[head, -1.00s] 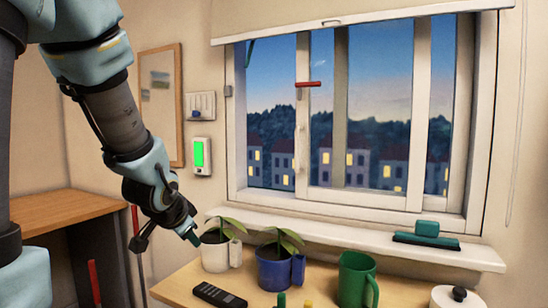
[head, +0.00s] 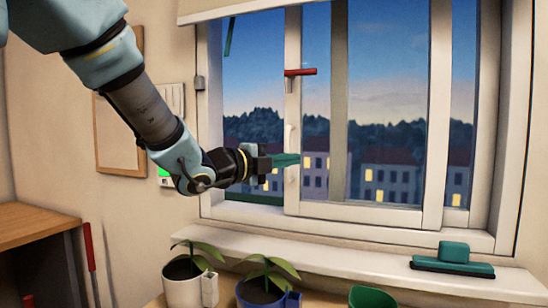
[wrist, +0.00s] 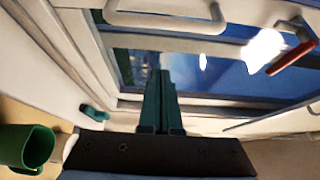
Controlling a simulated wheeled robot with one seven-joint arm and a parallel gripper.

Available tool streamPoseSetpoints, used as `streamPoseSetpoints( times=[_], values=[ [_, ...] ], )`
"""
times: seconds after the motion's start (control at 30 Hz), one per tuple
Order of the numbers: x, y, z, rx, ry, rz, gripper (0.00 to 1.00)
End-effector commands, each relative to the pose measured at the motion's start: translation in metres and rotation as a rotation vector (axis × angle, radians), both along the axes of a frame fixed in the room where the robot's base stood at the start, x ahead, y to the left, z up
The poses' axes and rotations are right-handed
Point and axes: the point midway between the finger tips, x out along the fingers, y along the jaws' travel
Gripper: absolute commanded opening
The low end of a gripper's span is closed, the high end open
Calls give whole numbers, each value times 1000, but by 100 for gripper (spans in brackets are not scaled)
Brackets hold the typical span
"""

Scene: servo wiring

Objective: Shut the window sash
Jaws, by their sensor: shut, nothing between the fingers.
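The window sash (head: 293,108) is a white-framed pane with a red handle (head: 300,72) on its left stile. A gap showing the dusk outside lies between this stile and the left window frame (head: 208,130). A pale pull handle (head: 290,142) sits lower on the stile. My gripper (head: 299,160) is shut and empty, its green fingers level in front of the stile's lower part. I cannot tell whether they touch it. The wrist view shows the closed fingers (wrist: 160,78) pointing towards the window, with the red handle (wrist: 292,58) at upper right.
Two potted plants, one in a white pot (head: 187,290) and one in a blue pot, stand below the sill (head: 350,262). A green mug (head: 371,297) is beside them. A green block-handled tool (head: 453,262) lies on the sill's right. A blind (head: 235,8) hangs above.

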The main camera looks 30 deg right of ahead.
Motion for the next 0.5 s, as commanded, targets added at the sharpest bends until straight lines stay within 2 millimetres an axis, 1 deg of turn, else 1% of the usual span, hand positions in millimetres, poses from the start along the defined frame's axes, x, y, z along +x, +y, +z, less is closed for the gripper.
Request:
streamPoseSetpoints(
  times=[0.03,0.1,0.2,0.23,0.3,0.4,0.5],
  values=[
    [1,-12,2,1,4,-2,0],
    [2,-26,2,0,4,-2,0],
    [6,-42,2,0,5,1,0],
    [14,-36,4,2,3,7,0],
    [24,-31,3,2,3,7,0],
    [33,-26,2,2,2,5,0],
    [38,-24,1,2,2,3,0]
  ],
)
